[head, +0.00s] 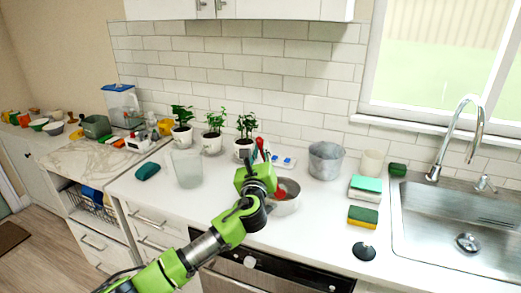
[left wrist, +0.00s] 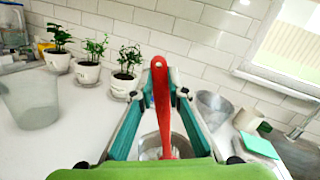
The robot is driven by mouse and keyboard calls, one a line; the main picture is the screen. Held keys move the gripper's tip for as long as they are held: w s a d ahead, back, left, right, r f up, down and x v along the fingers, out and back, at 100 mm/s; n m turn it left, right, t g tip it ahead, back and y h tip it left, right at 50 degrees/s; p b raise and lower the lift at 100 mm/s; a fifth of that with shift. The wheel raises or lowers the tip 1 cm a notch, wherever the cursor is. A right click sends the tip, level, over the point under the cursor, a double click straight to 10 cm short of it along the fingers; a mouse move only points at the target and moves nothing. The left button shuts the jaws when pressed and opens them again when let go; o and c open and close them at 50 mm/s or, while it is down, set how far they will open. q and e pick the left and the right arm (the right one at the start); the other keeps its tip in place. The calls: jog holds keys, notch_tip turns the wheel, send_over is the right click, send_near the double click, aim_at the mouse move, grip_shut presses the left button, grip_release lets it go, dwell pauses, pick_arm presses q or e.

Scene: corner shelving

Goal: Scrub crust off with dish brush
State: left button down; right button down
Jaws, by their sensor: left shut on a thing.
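My left gripper (head: 262,152) is shut on a red dish brush (head: 280,194). In the left wrist view the brush's red handle (left wrist: 161,105) stands between the two teal fingers of the gripper (left wrist: 160,75), with its holed end at the top. The brush's lower end is in or over a small metal pot (head: 287,207) on the counter. The pot also shows behind the handle in the left wrist view (left wrist: 183,146). My gripper and arm cover part of the pot, and I cannot make out crust. My right gripper is not in view.
A metal bucket (head: 325,162) and beige cup (head: 371,163) stand behind right. Sponges (head: 362,217), a black round thing (head: 364,251) and the sink (head: 460,235) lie right. A clear container (head: 187,168) and potted plants (head: 213,143) stand left. The front counter between is partly clear.

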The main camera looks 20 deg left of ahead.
aim_at(262, 153)
pick_arm(q)
jog(key=shift+f+b, duration=0.35)
jog(key=shift+f, duration=0.2)
jog(key=shift+f+b, duration=0.4)
jog(key=shift+f, duration=0.25)
dwell(0.4)
jog(key=shift+x, duration=1.2)
jog(key=shift+s+f+p, duration=0.15)
jog(key=shift+s+p, duration=0.55)
jog(key=shift+s, duration=0.35)
jog(key=shift+s+a+p, duration=0.25)
jog(key=shift+s+p, duration=0.5)
jog(key=shift+s, duration=0.25)
jog(key=shift+s+a+p, duration=0.25)
jog(key=shift+s+p, duration=0.5)
jog(key=shift+s, duration=0.2)
